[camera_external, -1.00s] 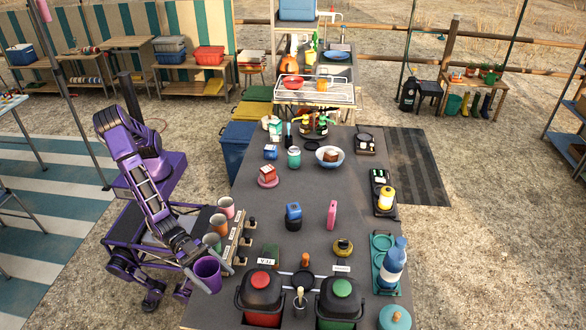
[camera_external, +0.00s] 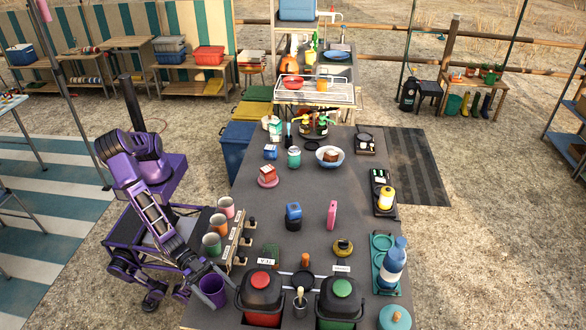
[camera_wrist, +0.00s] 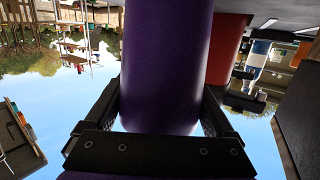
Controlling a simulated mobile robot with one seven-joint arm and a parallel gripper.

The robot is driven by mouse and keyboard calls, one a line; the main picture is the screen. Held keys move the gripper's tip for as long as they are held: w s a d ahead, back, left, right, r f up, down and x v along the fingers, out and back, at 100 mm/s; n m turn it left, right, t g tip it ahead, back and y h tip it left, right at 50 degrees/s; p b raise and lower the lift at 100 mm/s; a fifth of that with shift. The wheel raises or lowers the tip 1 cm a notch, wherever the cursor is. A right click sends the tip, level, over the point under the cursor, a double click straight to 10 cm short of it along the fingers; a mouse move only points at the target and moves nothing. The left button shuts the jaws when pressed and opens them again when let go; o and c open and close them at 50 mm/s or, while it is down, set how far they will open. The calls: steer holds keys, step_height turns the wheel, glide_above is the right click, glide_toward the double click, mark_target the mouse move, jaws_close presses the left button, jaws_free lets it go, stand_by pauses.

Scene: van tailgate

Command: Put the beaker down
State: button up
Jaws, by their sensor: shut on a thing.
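The beaker is a purple cup (camera_external: 212,293) at the near left corner of the dark counter (camera_external: 310,222), left of the red-bodied container. It stands upright or nearly so, with its open mouth up. My gripper (camera_external: 217,282) is shut around its side. In the wrist view the purple wall of the beaker (camera_wrist: 165,60) fills the middle between both fingers. The beaker's base is close to the counter top; I cannot tell whether it touches.
A black-lidded red container (camera_external: 260,293) stands right of the beaker, with a green one (camera_external: 341,300) beyond it. Several cups stand in a rack (camera_external: 232,240) behind. A small pot with a handle (camera_external: 300,300) stands between the containers.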

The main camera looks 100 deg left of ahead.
mark_target(204, 277)
steer(key=o, duration=1)
steer(key=shift+o, duration=0.2)
steer(key=shift+r+p, duration=0.25)
steer(key=shift+p, duration=0.2)
steer(key=v, duration=1.2)
steer(key=shift+f, duration=0.15)
